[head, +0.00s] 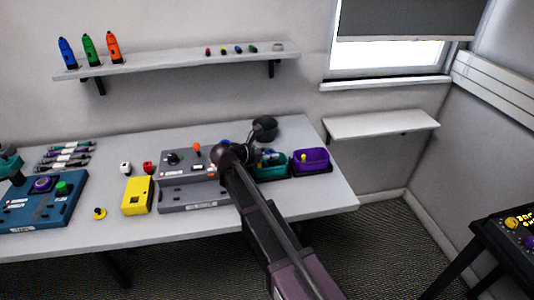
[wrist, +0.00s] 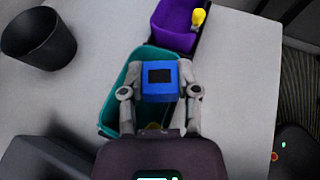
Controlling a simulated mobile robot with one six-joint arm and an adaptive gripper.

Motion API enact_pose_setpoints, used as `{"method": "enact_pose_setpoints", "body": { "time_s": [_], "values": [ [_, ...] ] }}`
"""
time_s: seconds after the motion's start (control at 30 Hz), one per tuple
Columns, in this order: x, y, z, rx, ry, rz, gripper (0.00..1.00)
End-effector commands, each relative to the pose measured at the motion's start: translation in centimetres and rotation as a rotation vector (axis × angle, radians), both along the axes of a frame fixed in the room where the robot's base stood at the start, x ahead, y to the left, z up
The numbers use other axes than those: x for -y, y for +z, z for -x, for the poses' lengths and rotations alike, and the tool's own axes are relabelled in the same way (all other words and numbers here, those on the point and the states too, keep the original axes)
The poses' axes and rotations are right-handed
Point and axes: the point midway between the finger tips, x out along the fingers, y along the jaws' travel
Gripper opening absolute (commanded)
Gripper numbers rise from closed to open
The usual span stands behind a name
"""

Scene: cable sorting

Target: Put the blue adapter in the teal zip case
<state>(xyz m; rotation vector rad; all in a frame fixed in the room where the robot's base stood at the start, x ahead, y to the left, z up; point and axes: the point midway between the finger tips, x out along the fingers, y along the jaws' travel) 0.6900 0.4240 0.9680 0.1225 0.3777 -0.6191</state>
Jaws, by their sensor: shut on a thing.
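The blue adapter (wrist: 160,85) is a small blue block with a dark face in the wrist view. My gripper (wrist: 162,87) is shut on it, with one grey finger on each side. The adapter is over the teal zip case (wrist: 111,104), an open bin whose rim shows to the left of and behind it. How high the adapter is above the case is hard to tell. In the head view the teal case (head: 274,172) is at the right of the table, and my arm partly covers it. The gripper's fingers are hard to make out there.
A purple bin (wrist: 176,22) with a yellow item (wrist: 199,17) adjoins the teal case. A black cup (wrist: 39,38) stands at left in the wrist view. A grey device (head: 195,194) and a yellow box (head: 138,196) are on the table (head: 110,225). The table's right end is clear.

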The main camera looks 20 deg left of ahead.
Motion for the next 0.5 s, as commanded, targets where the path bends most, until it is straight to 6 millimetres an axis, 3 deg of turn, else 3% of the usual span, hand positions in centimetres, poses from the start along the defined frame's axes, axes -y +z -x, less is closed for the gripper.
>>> {"method": "enact_pose_setpoints", "body": {
  "time_s": [0.37, 0.4, 0.5],
  "values": [
    [-0.02, -0.96, 0.02, 0.0, 0.0, 0.0, 0.0],
    [-0.02, -0.9, 0.01, 0.0, 0.0, 0.0, 0.47],
    [-0.03, -0.84, 0.02, 0.0, 0.0, 0.0, 0.76]
  ]
}}
